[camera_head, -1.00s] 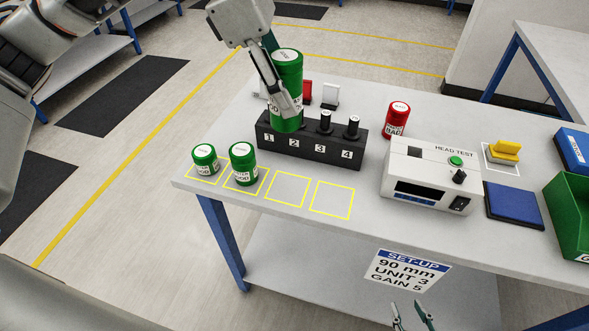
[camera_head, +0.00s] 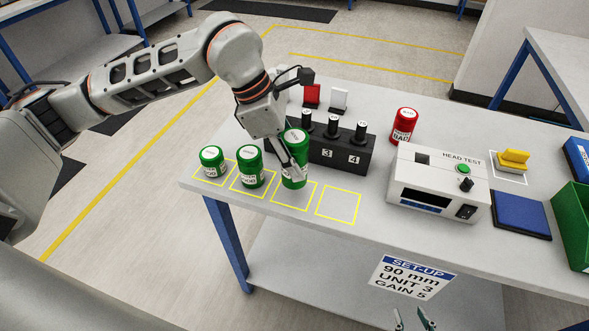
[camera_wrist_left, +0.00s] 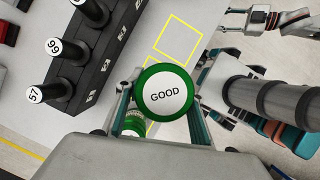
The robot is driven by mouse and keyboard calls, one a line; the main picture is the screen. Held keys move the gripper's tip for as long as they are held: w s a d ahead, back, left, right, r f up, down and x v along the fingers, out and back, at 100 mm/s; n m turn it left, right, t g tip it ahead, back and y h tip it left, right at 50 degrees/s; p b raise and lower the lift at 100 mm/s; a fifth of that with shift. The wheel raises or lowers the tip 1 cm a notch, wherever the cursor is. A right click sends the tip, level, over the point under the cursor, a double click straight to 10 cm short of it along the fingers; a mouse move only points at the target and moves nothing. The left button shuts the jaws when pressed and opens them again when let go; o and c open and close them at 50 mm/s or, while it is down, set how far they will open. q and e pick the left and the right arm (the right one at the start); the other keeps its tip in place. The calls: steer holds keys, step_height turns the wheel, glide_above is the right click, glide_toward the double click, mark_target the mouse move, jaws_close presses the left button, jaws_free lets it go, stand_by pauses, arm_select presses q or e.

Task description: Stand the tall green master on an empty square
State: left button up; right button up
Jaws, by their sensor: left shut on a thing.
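The tall green master (camera_head: 297,143) is upright in my left gripper (camera_head: 293,168), which is shut on it. In the head view its base overlaps the back of the third yellow square (camera_head: 294,203); I cannot tell whether it touches the table. Its white "GOOD" top shows in the left wrist view (camera_wrist_left: 165,93). Two shorter green masters, left (camera_head: 211,161) and middle (camera_head: 250,166), stand on the first two squares. The fourth square (camera_head: 338,205) is empty. My right gripper (camera_head: 413,321) is open and empty at the bottom edge.
A black numbered block (camera_head: 341,157) with dark posts stands behind the held master. A red master (camera_head: 404,125), the head-test box (camera_head: 438,181) and a blue pad (camera_head: 520,214) stand to the right. The table's front edge runs just before the squares.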

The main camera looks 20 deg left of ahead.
arm_select(q)
steer(key=shift+f, duration=1.95)
steer(key=shift+f, duration=0.15)
steer(key=o, duration=1.5)
